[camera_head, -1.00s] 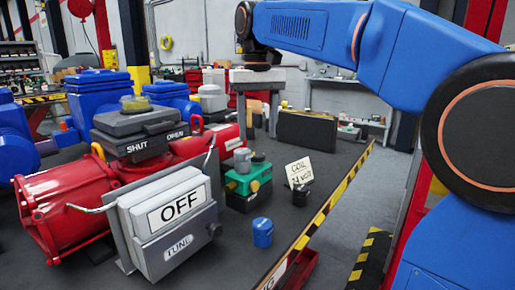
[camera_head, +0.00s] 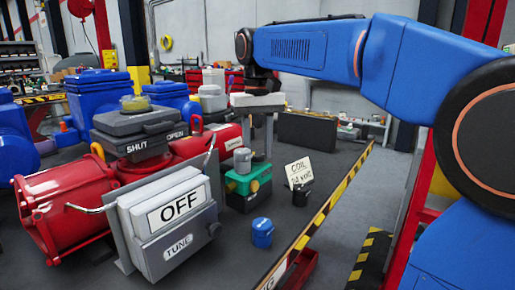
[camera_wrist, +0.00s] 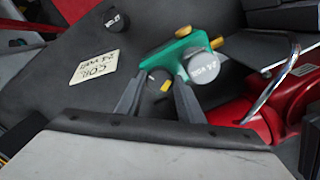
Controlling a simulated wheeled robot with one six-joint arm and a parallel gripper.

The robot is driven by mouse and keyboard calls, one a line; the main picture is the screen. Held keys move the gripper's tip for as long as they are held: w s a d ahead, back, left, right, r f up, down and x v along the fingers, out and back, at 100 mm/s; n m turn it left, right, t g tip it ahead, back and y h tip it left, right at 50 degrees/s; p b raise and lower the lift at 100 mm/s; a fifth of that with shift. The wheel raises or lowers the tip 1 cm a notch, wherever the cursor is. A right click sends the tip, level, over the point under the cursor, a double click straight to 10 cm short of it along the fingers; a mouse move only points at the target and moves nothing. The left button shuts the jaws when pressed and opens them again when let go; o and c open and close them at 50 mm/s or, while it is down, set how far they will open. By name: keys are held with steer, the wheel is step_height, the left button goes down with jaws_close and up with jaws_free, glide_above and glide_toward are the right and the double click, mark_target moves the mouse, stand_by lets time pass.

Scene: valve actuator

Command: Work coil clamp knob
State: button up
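A green valve body (camera_head: 262,182) with a grey coil (camera_head: 243,161) on top stands on the dark bench near the middle. In the wrist view the green body (camera_wrist: 165,54) lies just beyond my fingertips, with the labelled grey coil (camera_wrist: 203,67) to the right. Brass-yellow fittings (camera_wrist: 183,32) stick out of it. I cannot tell for sure which part is the clamp knob. My gripper (camera_wrist: 158,82) is open, its fingers apart, and nothing shows held. In the head view my gripper (camera_head: 258,130) points down behind the green body.
A card reading COIL (camera_head: 298,170) stands behind a black labelled cylinder (camera_head: 300,195). A blue cup-like part (camera_head: 262,232) sits in front. A grey OFF/TUNE box (camera_head: 175,228) and red actuator cylinder (camera_head: 65,205) fill the left. Striped yellow-black edging (camera_head: 330,205) bounds the bench.

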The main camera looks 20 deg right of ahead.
steer(key=shift+m, duration=0.3)
steer(key=m, duration=0.9)
steer(key=shift+m, duration=0.4)
steer(key=m, duration=0.5)
steer(key=shift+w, duration=0.1)
steer(key=m, duration=0.4)
steer(key=shift+m, duration=0.3)
steer(key=o, duration=1.1)
steer(key=shift+c, duration=0.2)
